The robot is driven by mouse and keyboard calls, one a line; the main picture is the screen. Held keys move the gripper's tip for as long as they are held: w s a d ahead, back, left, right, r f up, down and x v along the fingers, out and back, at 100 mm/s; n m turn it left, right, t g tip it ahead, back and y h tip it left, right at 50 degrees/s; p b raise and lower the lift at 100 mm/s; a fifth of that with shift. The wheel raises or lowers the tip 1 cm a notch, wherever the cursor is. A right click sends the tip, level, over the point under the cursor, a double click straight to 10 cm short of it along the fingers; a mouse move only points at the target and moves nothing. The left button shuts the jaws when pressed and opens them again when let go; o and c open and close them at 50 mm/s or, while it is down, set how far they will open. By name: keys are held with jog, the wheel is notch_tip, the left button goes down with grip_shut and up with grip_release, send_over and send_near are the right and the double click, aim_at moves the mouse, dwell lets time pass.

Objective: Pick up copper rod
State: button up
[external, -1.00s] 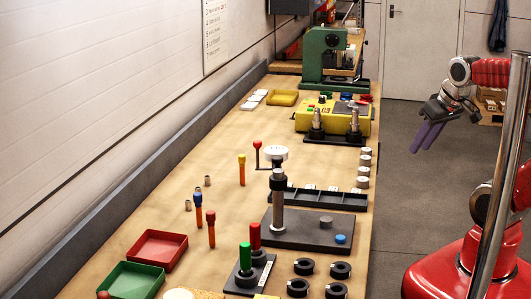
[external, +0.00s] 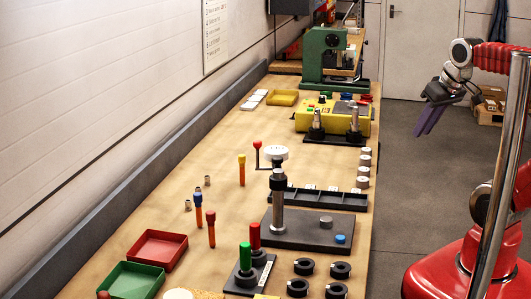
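Several slim upright rods stand on the bench. One orange-brown rod has a yellow top (external: 241,170), one has a dark blue top (external: 197,208), and one is orange-brown with a dark red top (external: 211,231). I cannot tell for sure which is the copper rod. My gripper (external: 422,134) has two purple fingers pointing down and left. It hangs over the floor to the right of the bench, well apart from the rods. Nothing shows between the fingers, but their gap is too small to judge.
The long wooden bench (external: 150,225) holds a red tray (external: 158,248), a green tray (external: 130,281), a dark plate with a grey post (external: 278,205), a yellow box (external: 312,123) and a green machine (external: 322,55). Black rings stand at the front right. The floor beside the bench is clear.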

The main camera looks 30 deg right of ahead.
jog(key=w+a+r+n, duration=0.2)
jog(key=w+a+n, duration=0.4)
jog(key=a+n, duration=0.3)
jog(key=w+a+r+n, duration=0.1)
jog(key=w+a+n, duration=0.5)
jog(key=a+n, duration=0.7)
jog(key=a, duration=0.3)
jog(key=a+n+t, duration=0.1)
jog(key=a+n, duration=0.4)
jog(key=a, duration=0.3)
jog(key=s+a+n+t+y, duration=0.1)
jog(key=a+n, duration=0.4)
jog(key=a, duration=0.4)
jog(key=shift+s+f, duration=0.1)
jog(key=shift+f, duration=0.3)
jog(key=s+a+f+n+t+y, duration=0.1)
jog(key=s+a+n, duration=0.25)
jog(key=a, duration=0.25)
jog(key=s+a+f+n+y, duration=0.1)
jog(key=s+a+n, duration=0.25)
jog(key=a, duration=0.35)
notch_tip(320, 180, down, 10)
jog(key=shift+w+a+n, duration=0.15)
jog(key=shift+a+n, duration=0.05)
jog(key=shift+n, duration=0.2)
jog(key=shift+w+f, duration=0.1)
